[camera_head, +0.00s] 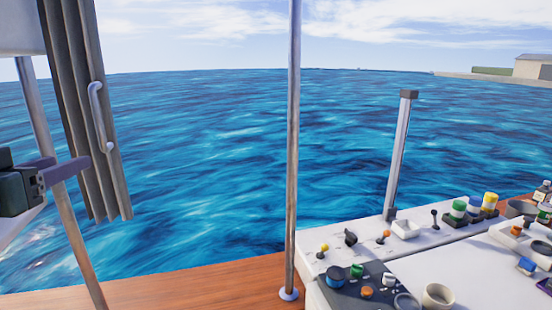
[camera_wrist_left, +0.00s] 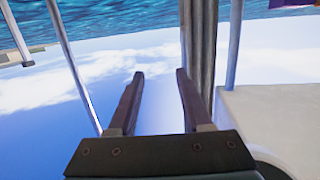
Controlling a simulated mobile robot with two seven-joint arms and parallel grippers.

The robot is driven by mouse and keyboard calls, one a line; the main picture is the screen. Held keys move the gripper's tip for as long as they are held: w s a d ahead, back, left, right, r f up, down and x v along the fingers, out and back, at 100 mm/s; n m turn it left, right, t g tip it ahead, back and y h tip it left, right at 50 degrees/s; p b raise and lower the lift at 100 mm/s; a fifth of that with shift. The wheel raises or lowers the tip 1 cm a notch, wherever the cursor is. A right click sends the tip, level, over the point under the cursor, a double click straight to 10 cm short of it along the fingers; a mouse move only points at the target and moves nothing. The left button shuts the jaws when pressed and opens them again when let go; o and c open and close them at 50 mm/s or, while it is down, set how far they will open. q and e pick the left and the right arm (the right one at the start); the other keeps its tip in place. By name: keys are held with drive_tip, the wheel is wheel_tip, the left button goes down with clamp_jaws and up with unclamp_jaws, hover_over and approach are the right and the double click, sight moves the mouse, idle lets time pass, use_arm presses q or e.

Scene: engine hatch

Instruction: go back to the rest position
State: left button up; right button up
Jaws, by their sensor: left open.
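My left gripper (camera_head: 66,172) comes in at the left edge of the head view, in front of the sea and near the grey folded panel (camera_head: 88,110). In the left wrist view its two dark fingers (camera_wrist_left: 160,73) stand apart with nothing between them. The wrist picture is upside down, with water at the top and sky below. My right gripper shows in neither view.
A white handle (camera_head: 97,115) is on the folded panel. A metal pole (camera_head: 293,150) stands on the wooden deck (camera_head: 200,287). At the right, a white console (camera_head: 440,262) carries several jars, knobs and a cup (camera_head: 437,297). An upright post (camera_head: 400,155) rises behind it.

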use_arm(q)
drive_tip(key=s+d+m+g+p, duration=0.1)
drive_tip(key=s+d+g+p, duration=0.2)
drive_tip(key=s, duration=0.6)
drive_tip(key=s+d+m+g+h+p, duration=0.1)
drive_tip(key=s+d+g+p, duration=0.3)
drive_tip(key=s, duration=0.6)
drive_tip(key=s+d+m+g+h+p, duration=0.1)
drive_tip(key=s+d+g+p, duration=0.2)
drive_tip(key=s, duration=0.7)
drive_tip(key=g+p, duration=0.2)
drive_tip(key=p, duration=0.1)
drive_tip(key=shift+s+d+f+g, duration=0.15)
drive_tip(key=shift+d+f+g, duration=0.05)
drive_tip(key=shift+f+g, duration=0.2)
